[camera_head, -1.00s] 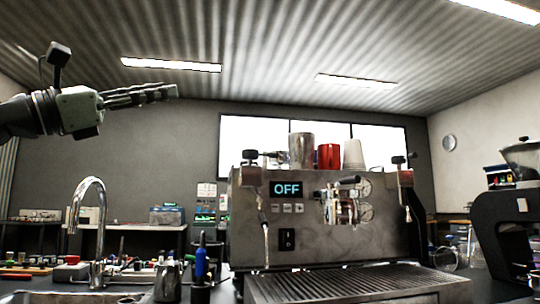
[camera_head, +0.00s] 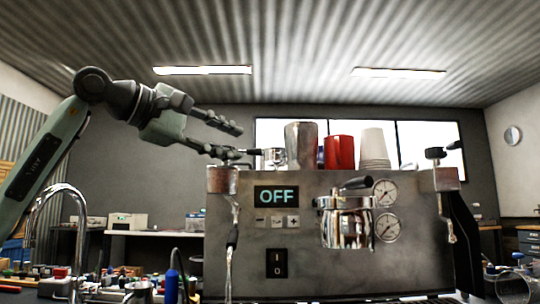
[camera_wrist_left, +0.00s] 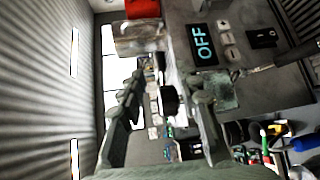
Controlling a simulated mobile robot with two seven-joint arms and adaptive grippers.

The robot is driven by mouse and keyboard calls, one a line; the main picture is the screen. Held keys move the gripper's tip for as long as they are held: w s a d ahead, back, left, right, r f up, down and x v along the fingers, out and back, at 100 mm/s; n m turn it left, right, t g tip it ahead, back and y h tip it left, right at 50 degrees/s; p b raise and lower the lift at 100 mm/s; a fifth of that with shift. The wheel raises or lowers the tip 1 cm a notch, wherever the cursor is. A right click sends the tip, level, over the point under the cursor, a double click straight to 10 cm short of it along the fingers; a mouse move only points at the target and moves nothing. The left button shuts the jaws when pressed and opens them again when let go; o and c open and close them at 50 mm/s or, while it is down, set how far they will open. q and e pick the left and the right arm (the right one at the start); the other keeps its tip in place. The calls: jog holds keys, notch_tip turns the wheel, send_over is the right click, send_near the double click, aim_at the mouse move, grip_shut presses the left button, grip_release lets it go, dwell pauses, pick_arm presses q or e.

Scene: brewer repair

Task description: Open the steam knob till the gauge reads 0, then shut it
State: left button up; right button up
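The espresso machine (camera_head: 320,265) stands in front of me, and its display reads OFF. The left steam knob, black, is above the left valve block (camera_head: 222,180); in the head view a finger partly covers it. In the left wrist view the black knob (camera_wrist_left: 170,101) appears between my fingers, with space around it. My left gripper (camera_head: 240,142) is open beside the knob; it also shows in the left wrist view (camera_wrist_left: 168,110). I cannot tell whether it touches the knob. An upper gauge (camera_head: 385,192) and lower gauge (camera_head: 388,228) are on the front; their readings are too small to tell.
A steel cup (camera_head: 301,146), a red cup (camera_head: 339,152) and stacked pale cups (camera_head: 373,149) stand on the machine's top near the gripper. A second knob (camera_head: 435,153) is at the right. The faucet (camera_head: 60,190) stands at the left.

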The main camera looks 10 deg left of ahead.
aim_at(253, 150)
pick_arm(q)
jog(key=x, duration=0.6)
jog(key=shift+s+p, duration=0.1)
jog(key=shift+p, duration=0.3)
jog(key=shift+x, duration=0.75)
pick_arm(e)
jog(key=shift+f, duration=1.2)
pick_arm(q)
grip_shut()
pick_arm(e)
jog(key=shift+a, duration=0.1)
